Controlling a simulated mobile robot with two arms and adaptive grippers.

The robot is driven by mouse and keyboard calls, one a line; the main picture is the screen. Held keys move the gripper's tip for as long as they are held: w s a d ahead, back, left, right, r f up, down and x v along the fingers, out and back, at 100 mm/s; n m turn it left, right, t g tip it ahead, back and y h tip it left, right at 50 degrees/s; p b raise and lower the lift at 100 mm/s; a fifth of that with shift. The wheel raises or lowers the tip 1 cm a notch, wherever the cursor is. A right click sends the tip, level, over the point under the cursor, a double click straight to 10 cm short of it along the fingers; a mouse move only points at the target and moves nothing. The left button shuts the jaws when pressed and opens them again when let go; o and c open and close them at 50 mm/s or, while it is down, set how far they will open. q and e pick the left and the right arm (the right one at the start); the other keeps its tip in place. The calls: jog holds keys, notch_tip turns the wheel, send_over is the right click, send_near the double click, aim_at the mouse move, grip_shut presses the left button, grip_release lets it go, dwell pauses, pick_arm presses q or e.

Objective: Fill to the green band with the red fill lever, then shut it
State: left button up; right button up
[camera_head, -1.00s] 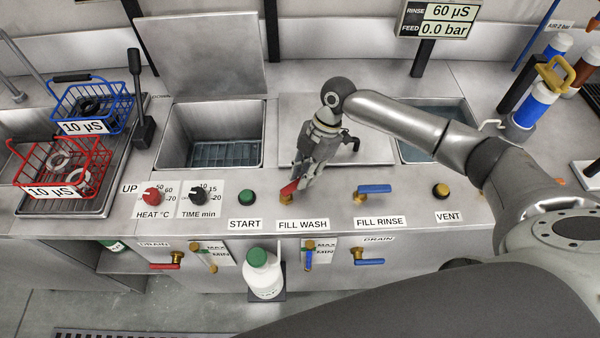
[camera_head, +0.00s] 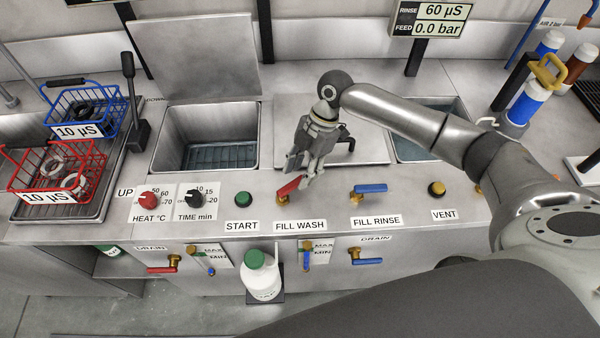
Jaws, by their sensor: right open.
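The red fill lever (camera_head: 288,187) stands above the FILL WASH label, its handle slanting up to the right. My right gripper (camera_head: 302,176) is open just behind and above it, with fingers close to the handle's far end; I cannot tell whether they touch it. The wash tank (camera_head: 165,156) is open, with its lid up and a bluish surface low inside. A slanted sight glass (camera_head: 201,260) with MAX and MIN marks is on the front panel below the TIME knob; it has a little blue near its lower end. A green band is too small to make out. My left gripper is not in view.
A blue lever (camera_head: 370,188) is right of the red one, and the green START button (camera_head: 244,199) is left of it. Red and blue drain levers are on the front panel. A white bottle (camera_head: 263,282) stands below. Red (camera_head: 58,172) and blue baskets are at left.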

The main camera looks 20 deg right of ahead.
jog(key=v, duration=1)
jog(key=shift+r, duration=0.25)
dwell(6.4)
